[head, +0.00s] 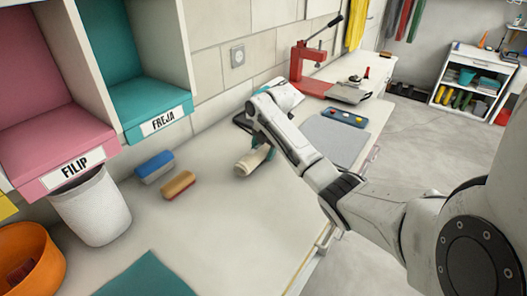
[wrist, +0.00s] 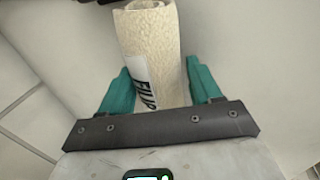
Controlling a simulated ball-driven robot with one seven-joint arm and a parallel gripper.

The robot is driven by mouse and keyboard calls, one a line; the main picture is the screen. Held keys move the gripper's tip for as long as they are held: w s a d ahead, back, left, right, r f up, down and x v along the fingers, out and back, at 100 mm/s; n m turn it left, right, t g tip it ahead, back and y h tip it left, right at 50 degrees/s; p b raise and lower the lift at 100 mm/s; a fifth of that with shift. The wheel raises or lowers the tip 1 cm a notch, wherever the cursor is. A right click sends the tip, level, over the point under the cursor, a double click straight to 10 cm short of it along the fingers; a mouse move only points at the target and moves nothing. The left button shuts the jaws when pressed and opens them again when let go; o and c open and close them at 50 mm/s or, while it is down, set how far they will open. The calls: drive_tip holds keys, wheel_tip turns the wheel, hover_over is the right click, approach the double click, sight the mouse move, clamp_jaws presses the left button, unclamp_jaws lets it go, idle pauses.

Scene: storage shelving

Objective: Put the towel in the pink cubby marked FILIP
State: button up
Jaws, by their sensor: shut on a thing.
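The towel is a cream roll (head: 248,163) with a white FILIP label, readable in the wrist view (wrist: 150,45). My gripper (head: 264,152) is shut on it, with teal fingers on both sides of the roll in the wrist view (wrist: 160,82). The towel is over the middle of the counter; I cannot tell whether it touches the surface. The pink cubby (head: 42,138) marked FILIP is at the far left of the head view, well left of my gripper. Its visible floor is bare.
The teal FREJA cubby (head: 146,98) adjoins the pink one on the right. A white bin (head: 92,208) stands below the FILIP label, with an orange bowl (head: 45,248) beside it.

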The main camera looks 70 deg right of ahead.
drive_tip(key=shift+f, duration=0.55)
drive_tip(key=o, duration=1.3)
drive_tip(key=shift+f, duration=0.15)
drive_tip(key=v, duration=1.2)
drive_tip(key=shift+b, duration=0.35)
